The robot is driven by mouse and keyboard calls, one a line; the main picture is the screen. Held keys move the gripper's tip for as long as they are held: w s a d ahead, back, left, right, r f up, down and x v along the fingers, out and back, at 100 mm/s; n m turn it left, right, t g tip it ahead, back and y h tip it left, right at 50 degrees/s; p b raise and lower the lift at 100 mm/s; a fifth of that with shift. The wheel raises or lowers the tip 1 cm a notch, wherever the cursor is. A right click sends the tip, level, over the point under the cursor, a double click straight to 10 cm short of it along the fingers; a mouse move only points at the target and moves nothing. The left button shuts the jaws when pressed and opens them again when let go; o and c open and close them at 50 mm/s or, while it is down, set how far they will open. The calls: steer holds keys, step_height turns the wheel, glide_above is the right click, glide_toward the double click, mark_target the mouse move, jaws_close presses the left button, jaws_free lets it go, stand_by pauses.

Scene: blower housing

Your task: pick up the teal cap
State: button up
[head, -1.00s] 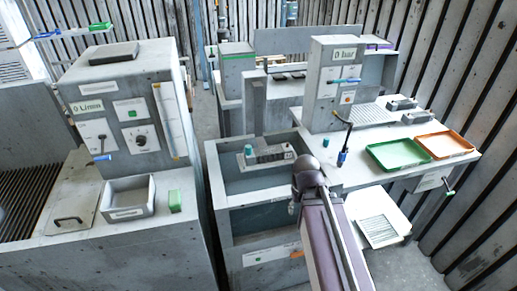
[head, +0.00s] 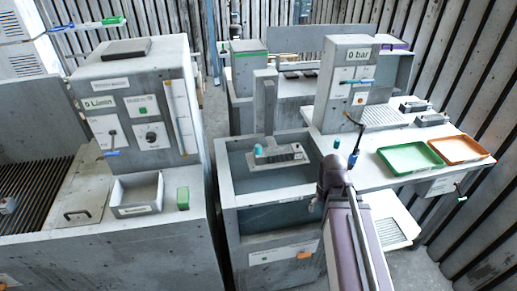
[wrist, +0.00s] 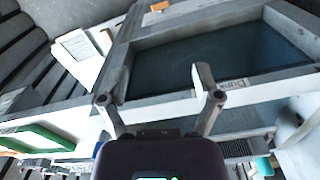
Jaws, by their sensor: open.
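A small teal cap-like piece (head: 258,148) is at the left end of a grey block (head: 278,155) over the open basin (head: 232,165). A second small teal piece (head: 336,143) is on the worktop at right, beside a dark upright tool; I cannot tell which is the teal cap. In the wrist view a teal piece (wrist: 264,166) shows at the lower right, outside my jaws. My gripper (wrist: 161,101) is open, its two fingers apart with nothing held between them. In the head view my arm hides most of it.
A green tray (head: 411,158) and an orange tray (head: 459,150) lie on the worktop at right. The dark upright tool (head: 354,150) and a grey gauge housing (head: 345,85) stand near the worktop's left side. A control cabinet (head: 140,110) with a grey bin (head: 136,194) is at left.

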steer(key=w+a+r+n+p, duration=0.2)
steer(key=w+a+r+p, duration=0.35)
steer(key=w, duration=0.25)
steer(key=w+a+r+n+p, duration=0.2)
steer(key=w+a+r+p, duration=0.35)
steer(key=w, duration=0.25)
step_height(320, 180, up, 6)
steer(key=n+p, duration=0.3)
steer(key=p, duration=0.3)
glide_above(258, 145)
steer(key=shift+r, duration=0.15)
steer(key=shift+b, duration=0.3)
step_height(258, 145, down, 9)
steer(key=b, duration=0.8)
steer(key=shift+r, duration=0.15)
steer(key=shift+s+f+b, duration=0.15)
steer(key=shift+f+b, duration=2.45)
steer(key=shift+b, duration=0.2)
steer(key=c, duration=1)
